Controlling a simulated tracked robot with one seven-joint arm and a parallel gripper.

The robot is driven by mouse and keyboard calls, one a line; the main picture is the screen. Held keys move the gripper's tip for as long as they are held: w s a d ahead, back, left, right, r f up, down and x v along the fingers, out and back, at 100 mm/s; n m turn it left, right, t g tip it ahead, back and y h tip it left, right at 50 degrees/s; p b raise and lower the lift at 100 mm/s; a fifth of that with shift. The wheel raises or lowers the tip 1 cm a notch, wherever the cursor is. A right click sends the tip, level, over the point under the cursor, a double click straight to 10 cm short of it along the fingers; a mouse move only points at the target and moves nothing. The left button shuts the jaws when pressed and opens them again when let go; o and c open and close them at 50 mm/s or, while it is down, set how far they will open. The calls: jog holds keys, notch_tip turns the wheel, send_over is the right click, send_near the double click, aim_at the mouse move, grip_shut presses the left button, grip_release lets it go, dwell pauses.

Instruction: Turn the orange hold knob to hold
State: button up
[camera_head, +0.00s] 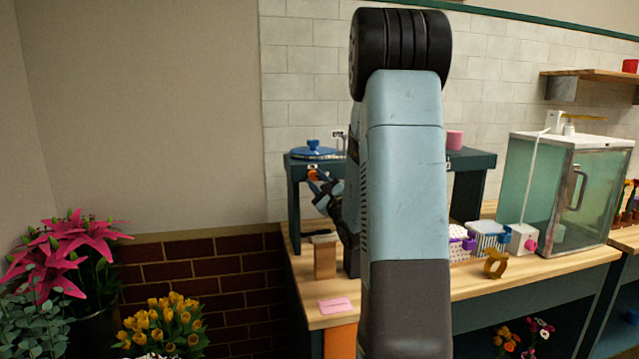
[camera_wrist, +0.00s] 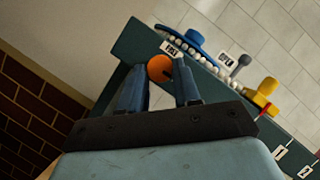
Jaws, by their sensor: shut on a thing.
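The orange hold knob (camera_wrist: 159,68) is on the front edge of the dark green shelf (camera_wrist: 130,50). A white label (camera_wrist: 170,48) with dark lettering stands just above it; I cannot read it surely. My gripper (camera_wrist: 163,72) is shut on the knob, with one blue-grey finger at each side. In the head view, the knob (camera_head: 312,174) shows as a small orange spot below the blue lidded dish, with my gripper (camera_head: 320,182) at it. My arm hides most of the gripper and the shelf's middle. I cannot tell how far the knob is turned.
A blue lidded dish (camera_head: 314,150) stands on the shelf above the knob. A grey peg (camera_wrist: 240,65) and a yellow piece (camera_wrist: 265,92) stand farther along it. A wooden block (camera_head: 324,258) and pink card (camera_head: 336,305) are on the bench below. A glass cabinet (camera_head: 568,190) stands right.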

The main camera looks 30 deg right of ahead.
jog(key=shift+f, duration=0.2)
jog(key=o, duration=0.8)
jog(key=shift+c, duration=0.2)
jog(key=o, duration=0.3)
jog(key=shift+r, duration=0.1)
